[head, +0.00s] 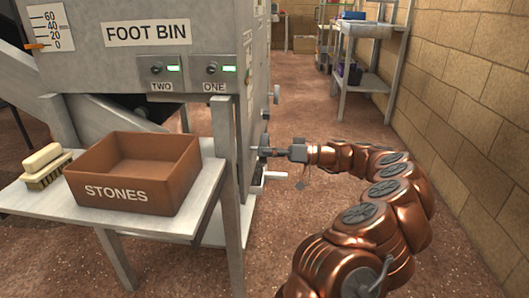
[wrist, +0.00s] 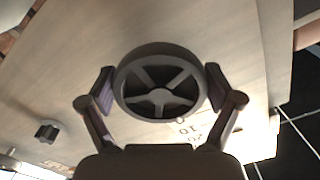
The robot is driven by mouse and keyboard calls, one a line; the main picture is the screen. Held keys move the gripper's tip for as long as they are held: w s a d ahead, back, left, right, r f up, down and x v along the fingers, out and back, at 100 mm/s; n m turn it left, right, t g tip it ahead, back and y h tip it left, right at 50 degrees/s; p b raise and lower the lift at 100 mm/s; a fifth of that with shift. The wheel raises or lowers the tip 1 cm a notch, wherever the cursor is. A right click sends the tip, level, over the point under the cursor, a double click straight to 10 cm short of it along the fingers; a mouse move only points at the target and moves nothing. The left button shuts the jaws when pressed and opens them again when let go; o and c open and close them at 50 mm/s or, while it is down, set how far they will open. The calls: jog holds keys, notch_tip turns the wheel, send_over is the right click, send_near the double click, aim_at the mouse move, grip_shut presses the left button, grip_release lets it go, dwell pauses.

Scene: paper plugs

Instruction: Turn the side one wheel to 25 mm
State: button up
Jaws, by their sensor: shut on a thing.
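The side wheel (wrist: 160,82) is a dark, spoked handwheel on the pale side panel of the machine, in the middle of the wrist view. My gripper (wrist: 160,90) has one finger on each side of its rim and is shut on it. In the head view my gripper (head: 272,152) reaches the machine's right side from the right, and the wheel there is small and mostly hidden. Printed scale figures (wrist: 190,130) show upside down just below the wheel, partly covered; I cannot read the setting.
The machine's front (head: 120,70) reads FOOT BIN, with a mm scale (head: 50,28) whose orange pointer is near 0. A STONES box (head: 130,193) and a brush (head: 45,178) stand on a side shelf. A dark knob (wrist: 47,132) is left of the wheel. A brick wall (head: 470,110) bounds the right.

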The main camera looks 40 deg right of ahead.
jog(key=shift+f, duration=0.1)
jog(key=o, duration=0.9)
jog(key=shift+c, duration=0.2)
jog(key=v, duration=1.2)
